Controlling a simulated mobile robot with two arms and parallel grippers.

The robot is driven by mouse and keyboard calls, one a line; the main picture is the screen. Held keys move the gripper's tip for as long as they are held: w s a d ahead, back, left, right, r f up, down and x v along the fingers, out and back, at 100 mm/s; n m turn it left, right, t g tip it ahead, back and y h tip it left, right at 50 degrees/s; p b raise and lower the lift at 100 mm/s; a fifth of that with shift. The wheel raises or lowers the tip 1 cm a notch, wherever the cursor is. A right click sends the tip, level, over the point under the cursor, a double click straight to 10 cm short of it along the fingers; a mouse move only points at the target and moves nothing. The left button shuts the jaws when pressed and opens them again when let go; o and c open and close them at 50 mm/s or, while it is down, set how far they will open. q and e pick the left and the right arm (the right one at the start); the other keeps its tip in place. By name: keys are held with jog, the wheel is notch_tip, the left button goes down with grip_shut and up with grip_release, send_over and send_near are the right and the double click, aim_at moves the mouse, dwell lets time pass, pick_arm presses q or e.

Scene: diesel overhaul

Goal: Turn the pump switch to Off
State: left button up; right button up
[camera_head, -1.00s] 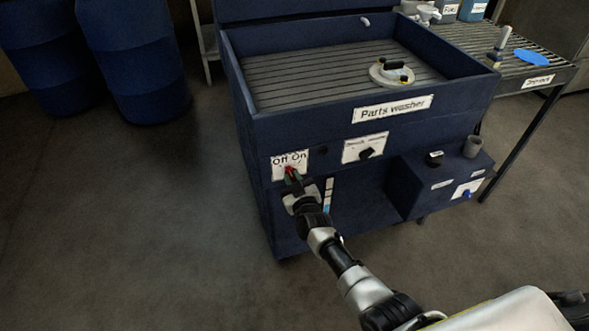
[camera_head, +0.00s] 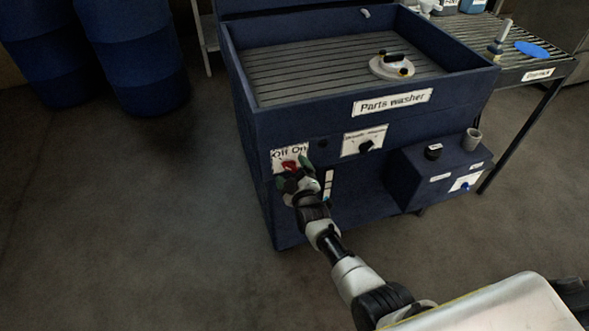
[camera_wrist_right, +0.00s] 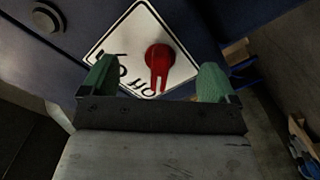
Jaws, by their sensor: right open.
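The pump switch (camera_head: 290,166) is a red knob on a white plate (camera_head: 277,157) marked Off and On, on the parts washer's front. In the right wrist view, the red knob (camera_wrist_right: 160,62) has a tab whose end lies close to the OFF lettering. My right gripper (camera_head: 294,172) is at the plate. Its green fingertips (camera_wrist_right: 157,84) are spread wide, one on each side of the knob and apart from it. It holds nothing. My left gripper is not in view.
The parts washer (camera_head: 255,185) has a second white plate with a black knob (camera_head: 366,146) to the right of the switch. A blue box (camera_head: 415,185) juts out at lower right. Blue barrels (camera_head: 140,60) stand at left. The floor in front is clear.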

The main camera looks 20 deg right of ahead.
dwell(0.4)
jog(key=shift+s+r+p, duration=0.1)
jog(key=shift+s+p, duration=0.15)
jog(key=shift+p, duration=0.05)
jog(key=s+p, duration=0.4)
jog(key=s, duration=0.2)
jog(key=shift+s, duration=0.25)
jog(key=shift+d, duration=0.1)
